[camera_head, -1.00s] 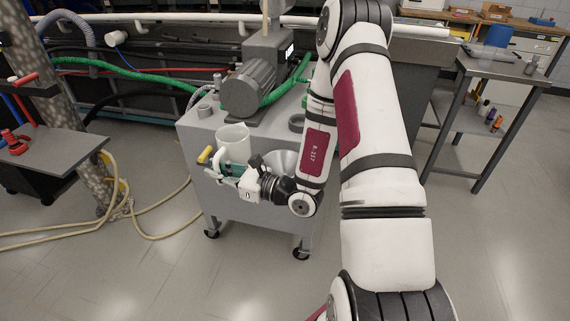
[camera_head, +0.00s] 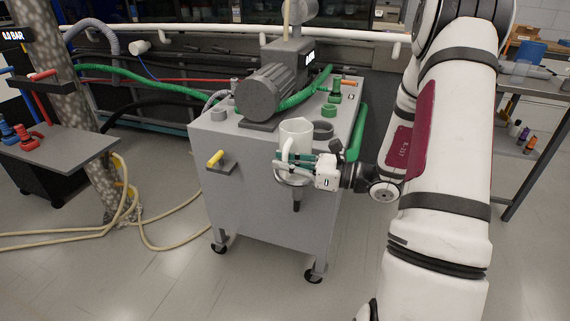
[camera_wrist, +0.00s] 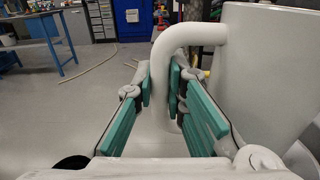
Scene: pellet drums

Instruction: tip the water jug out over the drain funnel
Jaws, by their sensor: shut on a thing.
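The cream-white water jug (camera_head: 297,131) is upright, with its handle toward the left. My gripper (camera_head: 281,166) is shut on the jug's handle. In the wrist view the green-padded fingers (camera_wrist: 163,88) close around the lower part of the handle (camera_wrist: 188,36), and the jug wall (camera_wrist: 268,72) fills the right side. The grey drain funnel (camera_head: 296,183) is on the front of the grey cart, its spout pointing down. The jug appears above the funnel in the head view. My gripper hides much of the funnel's rim. The jug's contents cannot be seen.
The grey cart (camera_head: 262,208) carries a motor pump (camera_head: 264,92), green hoses and a dark ring (camera_head: 323,130). A yellow-handled lever (camera_head: 215,158) sticks out of its front, left of the funnel. A side table (camera_head: 58,150) stands at left. Hoses (camera_head: 150,228) lie on the floor.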

